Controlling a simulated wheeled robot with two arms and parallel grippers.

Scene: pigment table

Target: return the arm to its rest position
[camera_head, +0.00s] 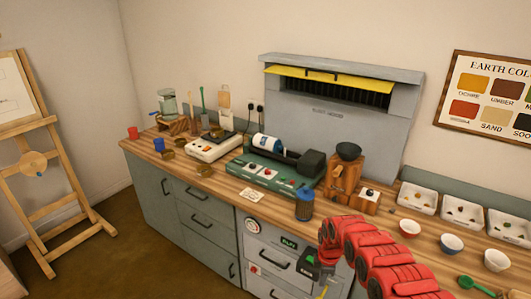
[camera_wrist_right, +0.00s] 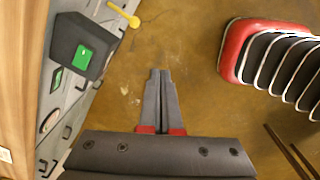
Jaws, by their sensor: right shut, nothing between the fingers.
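My right arm (camera_head: 375,258) is red and black. It comes in from the lower right of the head view and bends in front of the cabinet fronts, near the counter's front edge. My right gripper (camera_wrist_right: 160,75) is shut and empty in the wrist view, its two grey fingers together over the brown floor. In the head view its fingers are not clear to see. My left gripper is in neither view.
The wooden counter (camera_head: 225,186) holds a green machine (camera_head: 262,174), a dark blue jar (camera_head: 304,206), small bowls (camera_head: 452,244) and white trays (camera_head: 417,199). A dark box with a green panel (camera_wrist_right: 82,58) and a yellow handle (camera_wrist_right: 122,14) are near the gripper. Open floor lies below.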

